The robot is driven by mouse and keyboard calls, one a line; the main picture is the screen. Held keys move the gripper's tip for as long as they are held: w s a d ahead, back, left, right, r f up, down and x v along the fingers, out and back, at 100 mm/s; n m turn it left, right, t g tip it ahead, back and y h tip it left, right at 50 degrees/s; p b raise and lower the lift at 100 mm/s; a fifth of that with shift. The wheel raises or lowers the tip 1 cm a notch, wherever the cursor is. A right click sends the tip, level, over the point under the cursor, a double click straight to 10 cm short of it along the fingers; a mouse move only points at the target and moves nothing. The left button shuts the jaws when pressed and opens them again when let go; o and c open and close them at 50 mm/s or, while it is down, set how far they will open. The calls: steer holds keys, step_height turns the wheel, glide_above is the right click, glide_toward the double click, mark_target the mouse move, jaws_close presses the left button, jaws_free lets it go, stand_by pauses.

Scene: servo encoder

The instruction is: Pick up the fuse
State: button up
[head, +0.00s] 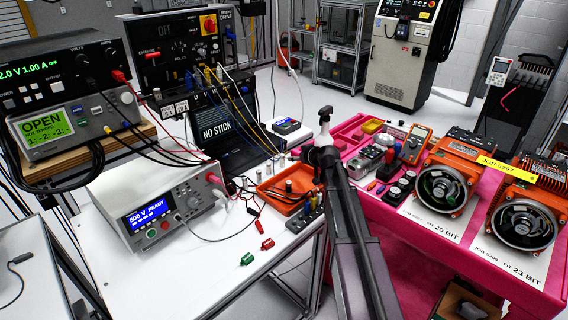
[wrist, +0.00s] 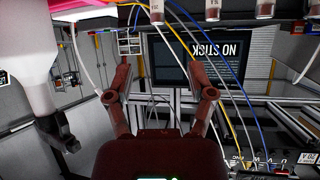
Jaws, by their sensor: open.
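No single part is clearly marked as the fuse. Several pale cylinders with brown ends, which look like fuses, show at the top edge of the wrist view; one cylinder (wrist: 157,10) is near the middle, its print too small to read. In the head view, a dark block with a row of small posts (head: 305,212) stands at the table's right edge, and a small metal cylinder (head: 289,186) is in the orange tray (head: 274,199). My gripper (wrist: 166,88) is open, with nothing between its fingers. In the head view its fingers are hard to make out at the arm's end.
A white tester (head: 155,208) stands on the left table, with loose leads around it. Blue, yellow and white cables (wrist: 225,70) run close past my gripper. The pink table (head: 420,235) holds orange motors (head: 447,184) and tools.

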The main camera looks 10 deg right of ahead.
mark_target(284, 167)
steer(key=shift+b+x, duration=1.3)
steer(key=shift+x, duration=1.8)
steer(key=b+x, duration=0.2)
steer(key=x, duration=0.2)
steer(key=shift+d+f, duration=0.15)
steer(key=shift+f, duration=0.1)
steer(key=shift+w+a+f+b, duration=0.25)
steer(key=shift+w+b, duration=0.1)
steer(key=shift+w, duration=0.15)
steer(key=shift+r, duration=0.1)
jaws_close()
